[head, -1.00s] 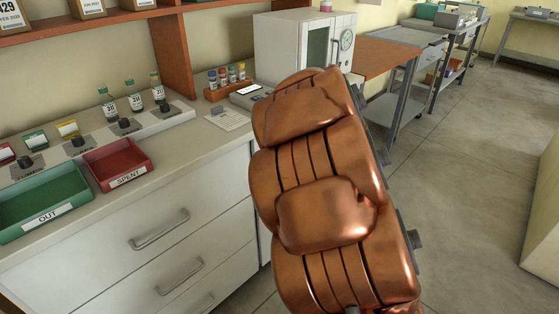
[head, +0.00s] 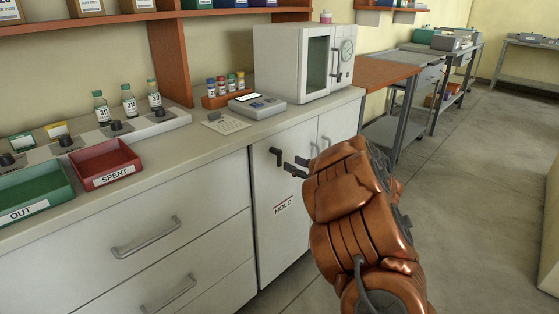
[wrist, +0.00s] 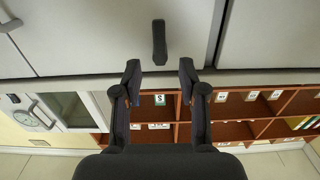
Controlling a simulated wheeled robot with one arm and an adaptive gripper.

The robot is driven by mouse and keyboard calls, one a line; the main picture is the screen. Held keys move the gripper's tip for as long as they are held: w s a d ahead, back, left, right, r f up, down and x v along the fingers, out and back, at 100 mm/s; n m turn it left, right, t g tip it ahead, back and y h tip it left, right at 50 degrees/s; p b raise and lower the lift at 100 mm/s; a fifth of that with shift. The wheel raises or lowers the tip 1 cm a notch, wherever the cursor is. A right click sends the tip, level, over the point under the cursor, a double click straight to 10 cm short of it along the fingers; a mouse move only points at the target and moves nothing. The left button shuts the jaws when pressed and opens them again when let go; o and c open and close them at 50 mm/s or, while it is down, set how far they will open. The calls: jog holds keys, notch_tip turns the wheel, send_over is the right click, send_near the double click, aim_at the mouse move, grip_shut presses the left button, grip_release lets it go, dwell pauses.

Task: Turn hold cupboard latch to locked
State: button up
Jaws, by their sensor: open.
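The hold cupboard (head: 285,235) is a pale door with a red-lined HOLD label (head: 284,205), under the counter. Its latch (head: 275,154) is a small dark handle near the top of the door. In the wrist view the latch (wrist: 159,42) is a dark upright bar on the pale door face. My gripper (wrist: 160,72) is open and empty, its two dark fingertips apart, with the latch lined up between them and a little beyond the tips. In the head view my copper arm comes from the lower right, and the gripper beside the latch is partly hidden.
A white incubator (head: 304,60) stands on the counter above the cupboard, beside a grey device (head: 257,107) and a rack of vials (head: 226,95). Drawers with bar handles (head: 146,237) are left of the cupboard. Open floor lies to the right.

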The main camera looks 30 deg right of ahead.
aim_at(281, 158)
jog(key=b+x, duration=0.1)
jog(key=x, duration=0.6)
jog(key=shift+w, duration=0.15)
grip_shut()
